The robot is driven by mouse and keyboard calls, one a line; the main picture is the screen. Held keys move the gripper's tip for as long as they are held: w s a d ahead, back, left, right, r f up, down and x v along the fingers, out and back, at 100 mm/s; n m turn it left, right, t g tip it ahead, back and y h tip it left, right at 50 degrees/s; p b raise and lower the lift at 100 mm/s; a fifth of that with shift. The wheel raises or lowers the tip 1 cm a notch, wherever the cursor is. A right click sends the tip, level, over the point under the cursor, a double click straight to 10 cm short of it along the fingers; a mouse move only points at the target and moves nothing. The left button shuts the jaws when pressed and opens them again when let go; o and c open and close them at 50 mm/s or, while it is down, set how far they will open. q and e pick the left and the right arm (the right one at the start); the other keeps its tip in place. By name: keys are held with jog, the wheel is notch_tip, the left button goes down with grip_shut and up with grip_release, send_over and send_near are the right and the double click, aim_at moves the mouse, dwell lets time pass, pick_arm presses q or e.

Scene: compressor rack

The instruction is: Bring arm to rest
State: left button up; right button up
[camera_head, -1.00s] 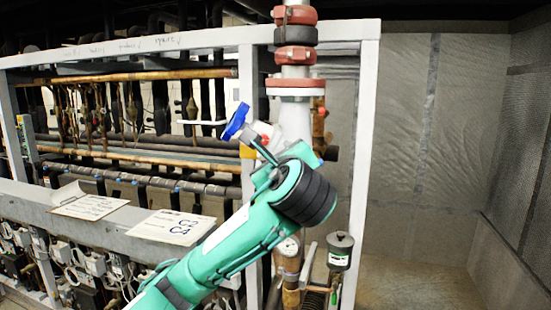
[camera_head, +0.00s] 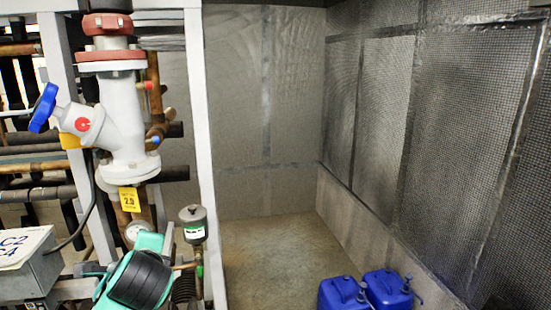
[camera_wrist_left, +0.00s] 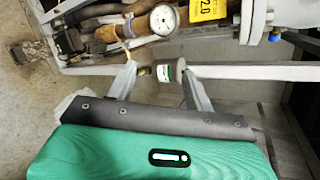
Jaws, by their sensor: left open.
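My left arm (camera_head: 138,281), green with a black joint, shows at the bottom left of the head view, in front of the lower pipework. Its gripper cannot be made out there. In the left wrist view my left gripper (camera_wrist_left: 160,85) is open, its two pale fingers apart with nothing held between them. A small grey canister with a green-and-white label (camera_wrist_left: 181,71) shows behind the fingers; I cannot tell how far. My right gripper is in neither view.
The canister (camera_head: 194,224) and a gauge (camera_head: 137,233) sit below. Blue jugs (camera_head: 345,294) stand at bottom right. The floor (camera_head: 280,255) between is clear.

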pick_arm(q)
jog(key=s+d+f+n+g+h, duration=0.25)
jog(key=s+f, duration=0.25)
jog(key=f, duration=0.5)
jog(key=s+d+f+n+g+h, duration=0.1)
jog(key=s+f+n, duration=0.35)
jog(key=f, duration=0.45)
jog(key=s+f+n+g+h, duration=0.15)
jog(key=s+f+n, duration=0.25)
jog(key=s+f, duration=0.45)
jog(key=s+f+n+g+h, duration=0.1)
jog(key=s+f+n+g, duration=0.3)
jog(key=s, duration=0.8)
notch_tip(320, 180, down, 38)
jog(key=s+r+b, duration=0.1)
jog(key=s+b, duration=0.1)
jog(key=b, duration=0.2)
jog(key=s+a+f+g+b, duration=0.1)
jog(key=s+a+f+b, duration=0.1)
jog(key=s+f, duration=1.6)
notch_tip(320, 180, down, 3)
jog(key=shift+a+f+g+b, duration=0.1)
jog(key=shift+a+g+b, duration=0.2)
jog(key=shift+b, duration=0.05)
